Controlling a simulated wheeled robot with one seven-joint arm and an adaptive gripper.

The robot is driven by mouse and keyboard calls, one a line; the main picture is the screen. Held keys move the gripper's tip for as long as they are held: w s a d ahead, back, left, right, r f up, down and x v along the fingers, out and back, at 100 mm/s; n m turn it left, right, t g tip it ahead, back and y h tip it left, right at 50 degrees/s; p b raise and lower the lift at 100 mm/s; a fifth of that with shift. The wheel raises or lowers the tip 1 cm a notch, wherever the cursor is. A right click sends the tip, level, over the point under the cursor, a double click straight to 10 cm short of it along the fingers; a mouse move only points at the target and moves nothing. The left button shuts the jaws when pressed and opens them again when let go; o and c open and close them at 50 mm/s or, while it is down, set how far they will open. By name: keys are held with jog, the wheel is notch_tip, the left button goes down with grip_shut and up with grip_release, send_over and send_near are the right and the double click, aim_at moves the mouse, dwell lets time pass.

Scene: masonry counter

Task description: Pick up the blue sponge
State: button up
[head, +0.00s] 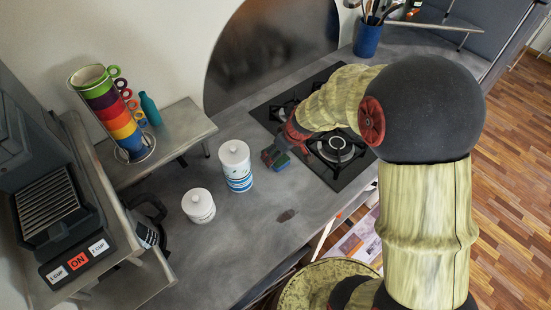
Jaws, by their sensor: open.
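The blue sponge (282,161) is a small block with a green side, on the grey counter just left of the stove. My gripper (275,154) is open and right over the sponge. Its fingers hide part of the sponge. I cannot tell whether they touch it.
A tall white canister with blue bands (236,166) stands left of the sponge, with a shorter white jar (199,206) nearby. The gas stove (340,160) lies under my arm. Stacked coloured cups (112,110) and a teal bottle (150,109) stand on a raised shelf. The front counter is mostly clear.

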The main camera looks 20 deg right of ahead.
jog(key=shift+x, duration=1.15)
jog(key=shift+c, duration=0.2)
jog(key=c, duration=0.7)
jog(key=shift+c, duration=0.5)
